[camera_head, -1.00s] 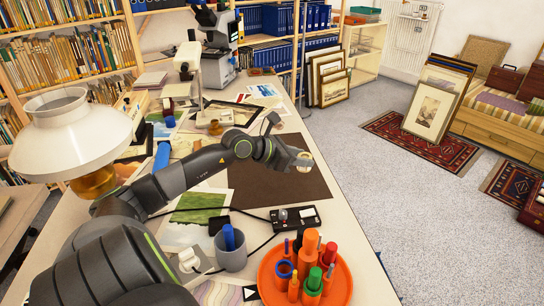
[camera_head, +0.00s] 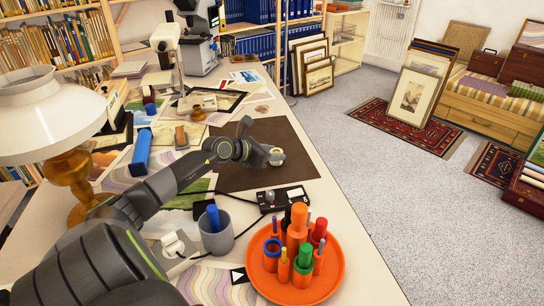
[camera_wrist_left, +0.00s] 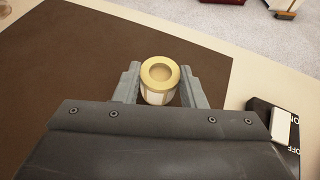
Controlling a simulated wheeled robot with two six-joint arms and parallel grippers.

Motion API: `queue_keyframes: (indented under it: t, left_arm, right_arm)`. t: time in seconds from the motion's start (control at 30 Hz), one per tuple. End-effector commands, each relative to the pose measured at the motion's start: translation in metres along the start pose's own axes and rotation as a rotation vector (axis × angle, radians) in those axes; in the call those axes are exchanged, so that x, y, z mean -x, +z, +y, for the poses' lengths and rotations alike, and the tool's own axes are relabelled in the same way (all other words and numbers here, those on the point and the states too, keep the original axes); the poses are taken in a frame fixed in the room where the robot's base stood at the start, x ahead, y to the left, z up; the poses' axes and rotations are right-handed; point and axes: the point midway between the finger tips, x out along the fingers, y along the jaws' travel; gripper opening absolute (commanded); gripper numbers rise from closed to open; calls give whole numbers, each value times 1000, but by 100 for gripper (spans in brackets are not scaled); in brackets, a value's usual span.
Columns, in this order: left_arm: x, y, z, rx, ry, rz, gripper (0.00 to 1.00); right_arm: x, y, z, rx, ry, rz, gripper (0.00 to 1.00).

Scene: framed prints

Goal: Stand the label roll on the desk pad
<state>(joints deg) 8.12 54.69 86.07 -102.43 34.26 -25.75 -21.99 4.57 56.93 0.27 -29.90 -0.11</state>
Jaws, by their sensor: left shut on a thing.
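The label roll (camera_head: 278,159) is a small, pale yellow-tan ring with a hollow core. My left gripper (camera_head: 276,155) is shut on it. In the left wrist view the roll (camera_wrist_left: 159,98) sits between the two grey fingers, its open end facing up toward the camera and part of its side wall showing. The desk pad (camera_head: 240,178) is a flat dark brown sheet on the desk. The roll appears over the pad's right part in the head view; I cannot tell whether it touches. The pad (camera_wrist_left: 80,60) also shows in the left wrist view. My right gripper is out of view.
A black box with a white switch (camera_head: 284,197) lies at the pad's near edge. Nearer are a grey cup (camera_head: 216,238) and an orange tray (camera_head: 325,283) with several upright coloured cylinders. An oil lamp (camera_head: 70,185) stands at left. Much of the pad is bare.

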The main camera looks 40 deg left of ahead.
Motion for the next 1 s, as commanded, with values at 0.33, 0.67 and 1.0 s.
queue_keyframes:
  t: [0.33, 0.67, 1.0]
  left_arm:
    - [-4, -9, 0, -1, 0, 0, 15]
    - [-6, -12, 0, 0, 0, 0, 53]
    - [-5, -12, 0, 0, 0, 0, 59]
  right_arm:
    - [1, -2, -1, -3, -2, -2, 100]
    - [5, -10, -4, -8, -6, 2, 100]
    - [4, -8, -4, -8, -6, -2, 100]
